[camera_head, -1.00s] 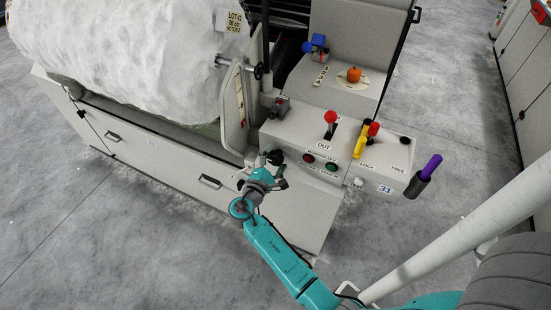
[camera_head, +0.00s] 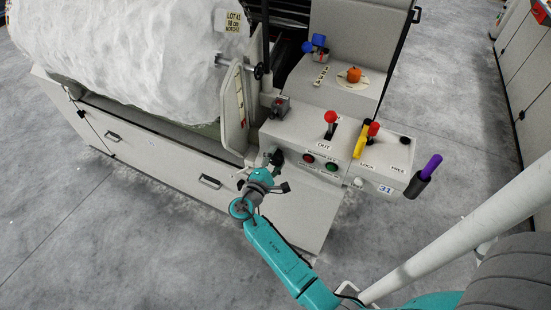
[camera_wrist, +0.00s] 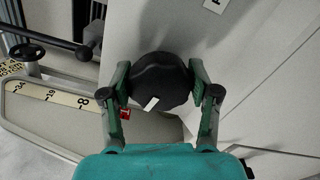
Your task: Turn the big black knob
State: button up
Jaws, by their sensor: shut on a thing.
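The big black knob (camera_wrist: 160,78) sits on the pale grey machine panel and shows between my fingers in the wrist view. It has a lobed rim and a white mark at its lower edge. My gripper (camera_wrist: 162,90) is shut on it, with one green finger on each side. In the head view my gripper (camera_head: 275,162) is at the left end of the control box, where the knob is mostly hidden by it. I cannot read any dial marks around the knob.
The control box (camera_head: 290,133) bears a red-knobbed lever (camera_head: 331,117), red and green buttons (camera_head: 332,167) and a yellow handle (camera_head: 361,142). A scale plate (camera_wrist: 60,97) and handwheel (camera_wrist: 27,52) lie left in the wrist view. A large white roll (camera_head: 120,50) stands behind.

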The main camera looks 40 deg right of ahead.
jog(key=m, duration=0.5)
jog(key=shift+f+m, duration=0.1)
jog(key=shift+m, duration=0.2)
dwell(0.5)
jog(key=o, duration=1.2)
jog(key=shift+c, duration=0.2)
jog(key=v, duration=1.2)
